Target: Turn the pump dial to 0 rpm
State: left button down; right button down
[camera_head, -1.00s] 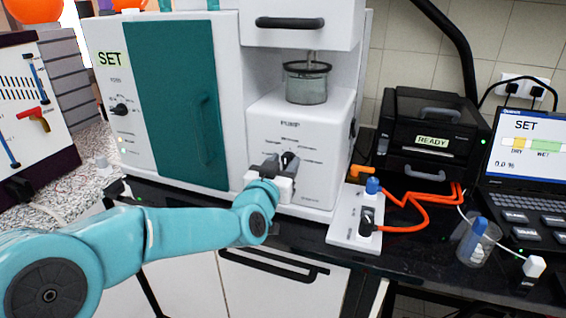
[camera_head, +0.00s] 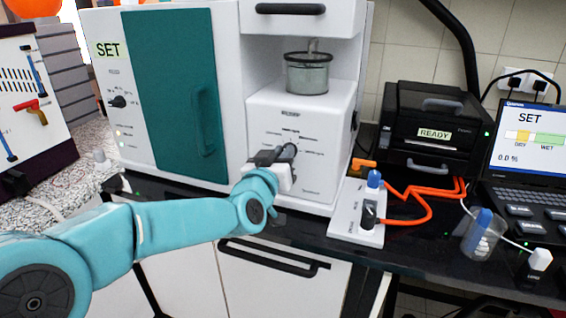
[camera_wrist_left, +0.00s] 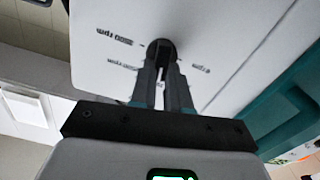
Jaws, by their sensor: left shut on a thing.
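The pump (camera_head: 313,120) is a white box with a printed scale around a dark round dial (camera_head: 290,150) on its front. My left gripper (camera_head: 283,156) is at the dial, its fingers closed on it. In the left wrist view the dial (camera_wrist_left: 160,48) sits between the two fingertips (camera_wrist_left: 163,62), with several printed rpm labels around it. Part of the dial is hidden by the fingers, and I cannot read exactly where it points. My right gripper is not in view.
A glass beaker (camera_head: 307,75) stands on top of the pump. A teal-doored cabinet (camera_head: 172,95) is left of it. A white switch panel (camera_head: 345,218) with orange cables lies to the right, before a black device (camera_head: 428,137) and a laptop (camera_head: 530,150).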

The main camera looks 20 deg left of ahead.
pick_arm(q)
jog(key=shift+a+f+n+b, duration=0.15)
jog(key=shift+n+b, duration=1.65)
jog(key=shift+n, duration=0.8)
jog(key=shift+a+f+n+b, duration=0.1)
jog(key=shift+f+n+b, duration=0.1)
jog(key=shift+n+b, duration=2.05)
jog(key=shift+a+f+n+b, duration=0.15)
jog(key=shift+n+b, duration=1.25)
jog(key=shift+n, duration=1.55)
jog(key=c, duration=1.1)
grip_release()
